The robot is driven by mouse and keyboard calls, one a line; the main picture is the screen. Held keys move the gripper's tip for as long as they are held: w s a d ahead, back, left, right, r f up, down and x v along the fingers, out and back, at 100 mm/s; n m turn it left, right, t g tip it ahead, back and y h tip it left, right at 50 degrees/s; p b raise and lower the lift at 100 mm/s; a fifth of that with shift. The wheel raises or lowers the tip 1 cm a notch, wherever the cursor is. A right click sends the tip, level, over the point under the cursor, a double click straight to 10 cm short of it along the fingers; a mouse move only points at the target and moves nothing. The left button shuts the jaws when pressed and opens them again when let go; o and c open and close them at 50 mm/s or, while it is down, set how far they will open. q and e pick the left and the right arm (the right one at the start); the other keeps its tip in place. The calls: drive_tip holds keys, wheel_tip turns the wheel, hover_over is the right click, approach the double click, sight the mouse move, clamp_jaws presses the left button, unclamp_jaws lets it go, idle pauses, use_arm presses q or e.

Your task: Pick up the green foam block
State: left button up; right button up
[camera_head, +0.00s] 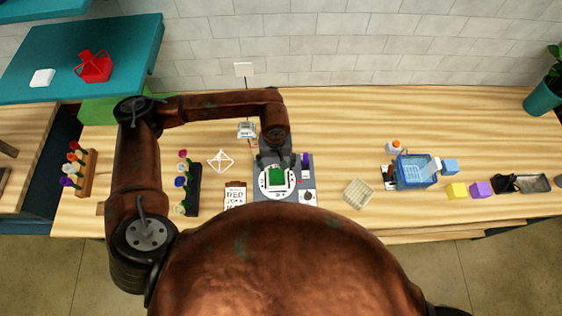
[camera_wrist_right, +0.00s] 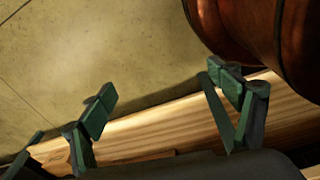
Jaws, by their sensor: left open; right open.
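A green block (camera_head: 276,177), which looks like the foam block, sits in a white square holder on a round white plate of a grey station (camera_head: 262,192) at the middle of the table. My left gripper (camera_head: 275,160) is open at the back edge of this holder, pointing down towards it. From this angle I cannot tell its height above the block or whether it touches. My right gripper (camera_wrist_right: 162,105) is open and empty in the right wrist view, over the floor and the table's wooden edge. It does not show in the head view.
Flower racks (camera_head: 192,190) stand to the left of the station, with a clipboard (camera_head: 235,195) beside it. A cream grid (camera_head: 357,193), a blue basket (camera_head: 414,171), a yellow block (camera_head: 457,191) and a purple block (camera_head: 480,189) are to the right. My body hides the front middle.

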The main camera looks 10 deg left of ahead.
sight(277, 175)
use_arm(q)
drive_tip(key=shift+s+f+p, duration=0.45)
drive_tip(key=shift+s+f, duration=0.3)
drive_tip(key=shift+f, duration=0.3)
drive_tip(key=shift+w+f+p, duration=0.2)
drive_tip(key=shift+f+p, duration=0.55)
drive_tip(key=shift+f, duration=0.3)
drive_tip(key=f, duration=0.1)
drive_tip(key=w+f, duration=0.1)
drive_tip(key=shift+w+f+p, duration=0.1)
drive_tip(key=shift+f+p, duration=0.25)
drive_tip(key=shift+f, duration=0.05)
drive_tip(key=shift+s+f, duration=0.15)
drive_tip(key=shift+s, duration=0.15)
drive_tip(key=shift+w, duration=0.15)
drive_tip(key=shift+c, duration=1.1)
drive_tip(key=c, duration=0.5)
drive_tip(key=shift+c, duration=1.4)
drive_tip(key=c, duration=0.4)
use_arm(e)
drive_tip(key=shift+s+a+r, duration=0.1)
drive_tip(key=shift+s+r, duration=1.3)
drive_tip(key=shift+r, duration=0.1)
